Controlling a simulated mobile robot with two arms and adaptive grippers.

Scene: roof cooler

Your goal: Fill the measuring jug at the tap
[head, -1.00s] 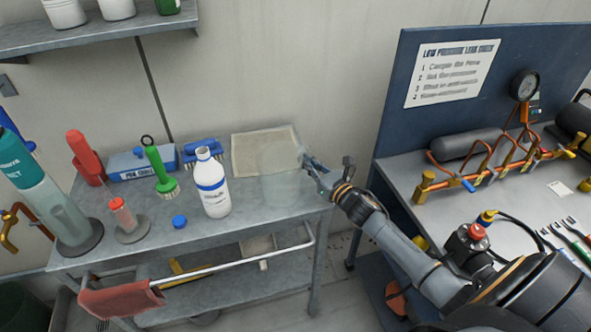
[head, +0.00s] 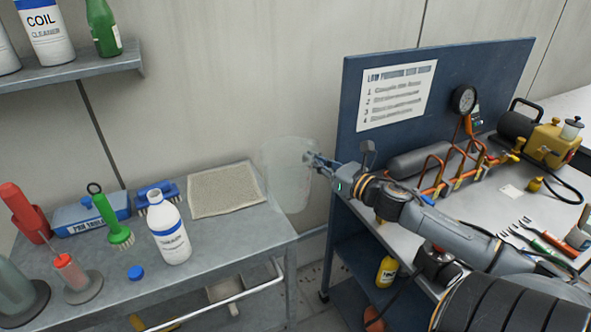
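The measuring jug (head: 287,178) is clear and hard to see against the wall. It is held up beside the right edge of the grey cart (head: 225,233), over the gap between cart and workbench. My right gripper (head: 311,160) is shut on the jug's right side, where a handle would be; the exact grip is hard to make out. The jug looks upright and empty. No tap shows in the head view now. My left gripper is not in view.
On the cart stand a white bottle (head: 170,232), a blue cap (head: 136,272), a green brush (head: 113,222), a red-topped sprayer (head: 72,275) and a beige cloth (head: 226,190). The workbench (head: 512,206) at right carries pipework and tools. A shelf (head: 75,72) hangs upper left.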

